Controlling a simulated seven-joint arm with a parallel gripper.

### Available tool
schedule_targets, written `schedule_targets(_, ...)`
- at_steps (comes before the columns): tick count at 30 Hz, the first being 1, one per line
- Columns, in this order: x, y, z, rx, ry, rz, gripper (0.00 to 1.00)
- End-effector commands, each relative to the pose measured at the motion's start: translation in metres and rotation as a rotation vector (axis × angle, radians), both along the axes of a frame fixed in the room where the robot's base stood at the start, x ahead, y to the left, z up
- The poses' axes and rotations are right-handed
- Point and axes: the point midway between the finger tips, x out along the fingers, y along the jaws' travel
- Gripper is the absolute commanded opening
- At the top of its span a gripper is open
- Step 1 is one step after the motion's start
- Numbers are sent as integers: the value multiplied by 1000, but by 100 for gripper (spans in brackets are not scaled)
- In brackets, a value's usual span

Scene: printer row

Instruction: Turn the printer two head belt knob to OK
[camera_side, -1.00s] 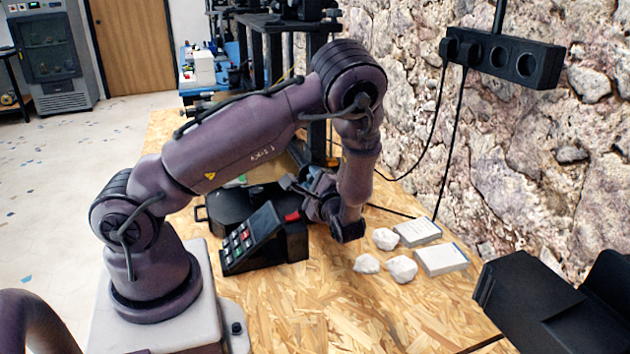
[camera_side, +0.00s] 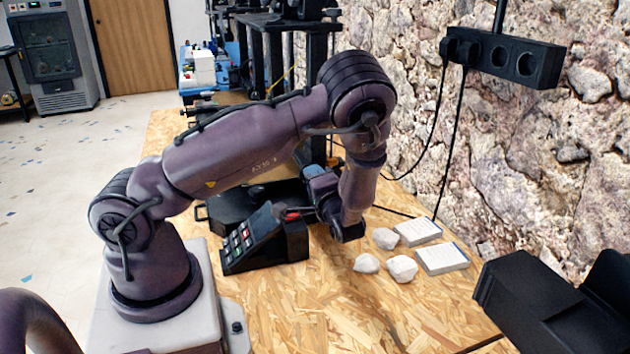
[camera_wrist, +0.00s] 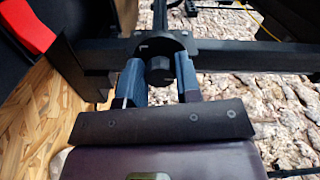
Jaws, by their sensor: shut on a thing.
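In the wrist view a dark, faceted knob (camera_wrist: 159,71) sits on a black bar, in front of a round black plate (camera_wrist: 160,44). My gripper (camera_wrist: 158,78) has its two blue-grey fingers on either side of the knob, shut on it. No OK mark or pointer is readable, so I cannot tell the knob's setting. In the side view my gripper (camera_side: 318,182) is beside the black machine with a keypad (camera_side: 250,238). The knob is hidden there behind my gripper and arm.
A red part (camera_wrist: 27,25) shows at the wrist view's upper left. Several white lumps (camera_side: 384,239) and two flat boxes (camera_side: 442,258) lie on the wooden bench, right of my gripper. The rough stone wall (camera_side: 500,150) borders the bench. The bench front (camera_side: 340,310) is clear.

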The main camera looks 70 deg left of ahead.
Motion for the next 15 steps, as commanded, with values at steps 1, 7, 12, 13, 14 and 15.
schedule_targets(1,0,-2,-1,-2,-5,-2,8)
schedule_targets(7,0,-2,-1,-2,-11,-2,8)
schedule_targets(12,0,-2,-1,-2,-10,-2,8)
schedule_targets(13,0,-2,-1,-2,-10,-2,8)
schedule_targets(14,0,-2,-1,-2,-10,-2,34)
schedule_targets(15,0,-2,-1,-2,-10,-2,43)
